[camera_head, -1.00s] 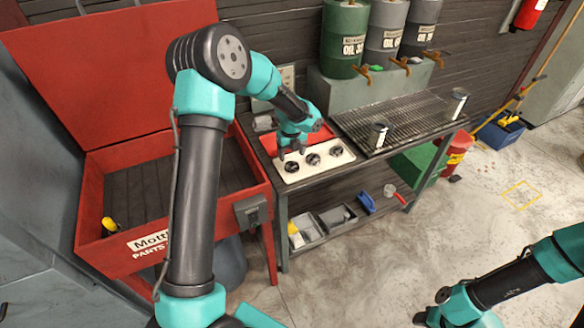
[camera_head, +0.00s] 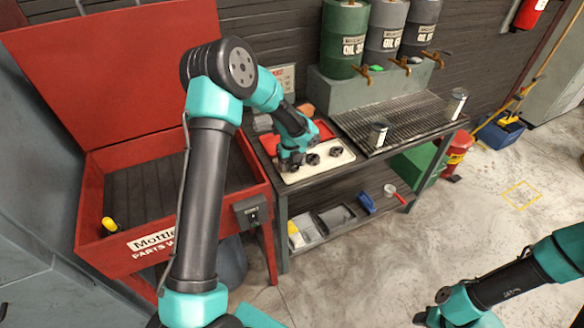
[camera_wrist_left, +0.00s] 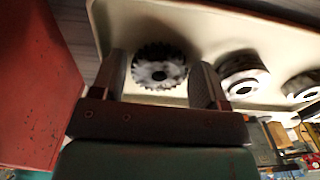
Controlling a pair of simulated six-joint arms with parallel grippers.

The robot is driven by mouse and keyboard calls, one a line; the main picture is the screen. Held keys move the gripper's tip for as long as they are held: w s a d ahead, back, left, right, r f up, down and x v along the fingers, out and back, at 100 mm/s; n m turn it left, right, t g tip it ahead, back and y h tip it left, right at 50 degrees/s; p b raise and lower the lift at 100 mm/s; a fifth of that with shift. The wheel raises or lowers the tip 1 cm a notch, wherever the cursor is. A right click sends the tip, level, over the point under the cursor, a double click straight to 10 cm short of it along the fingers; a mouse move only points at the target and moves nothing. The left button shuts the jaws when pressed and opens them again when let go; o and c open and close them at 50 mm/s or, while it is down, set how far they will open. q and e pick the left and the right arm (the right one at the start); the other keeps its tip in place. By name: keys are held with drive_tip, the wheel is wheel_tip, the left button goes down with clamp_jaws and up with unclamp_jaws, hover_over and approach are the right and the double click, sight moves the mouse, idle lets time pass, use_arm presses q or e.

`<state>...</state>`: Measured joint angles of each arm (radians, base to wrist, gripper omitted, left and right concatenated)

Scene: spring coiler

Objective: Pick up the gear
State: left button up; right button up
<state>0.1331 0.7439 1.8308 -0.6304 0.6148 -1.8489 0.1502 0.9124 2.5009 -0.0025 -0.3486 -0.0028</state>
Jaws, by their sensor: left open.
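Gears stand in a row on a white tray (camera_head: 343,163) on the workbench. In the left wrist view a toothed gear (camera_wrist_left: 160,68) with a dark centre hole lies between the two fingers of my left gripper (camera_wrist_left: 162,82), which is open. Clear gaps show between its teeth and both fingers. A second gear (camera_wrist_left: 243,72) and a third gear (camera_wrist_left: 303,88) sit to the right. In the head view my left gripper (camera_head: 290,164) is low over the tray's left end and hides the gear there; the middle gear (camera_head: 313,159) and right gear (camera_head: 336,151) show.
A red open parts washer (camera_head: 170,235) stands left of the bench. A metal grate (camera_head: 395,120) with a can (camera_head: 378,134) lies right of the tray. Oil drums (camera_head: 345,38) stand behind.

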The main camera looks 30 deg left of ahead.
idle(0.3)
use_arm(q)
drive_tip(key=c, duration=0.8)
drive_tip(key=shift+r, duration=0.1)
drive_tip(key=shift+r, duration=0.5)
wheel_tip(320, 180, up, 2)
drive_tip(key=shift+s+d+r, duration=0.1)
drive_tip(key=shift+s+r, duration=0.05)
drive_tip(key=shift+r, duration=0.1)
drive_tip(key=s+d, duration=0.2)
drive_tip(key=s, duration=0.2)
drive_tip(key=s+d+r, duration=0.1)
drive_tip(key=s+d, duration=0.2)
drive_tip(key=s, duration=0.2)
drive_tip(key=s+d, duration=0.2)
drive_tip(key=s, duration=0.2)
drive_tip(key=shift+s+d+r, duration=0.15)
drive_tip(key=shift+s+d, duration=0.15)
drive_tip(key=shift+d, duration=0.1)
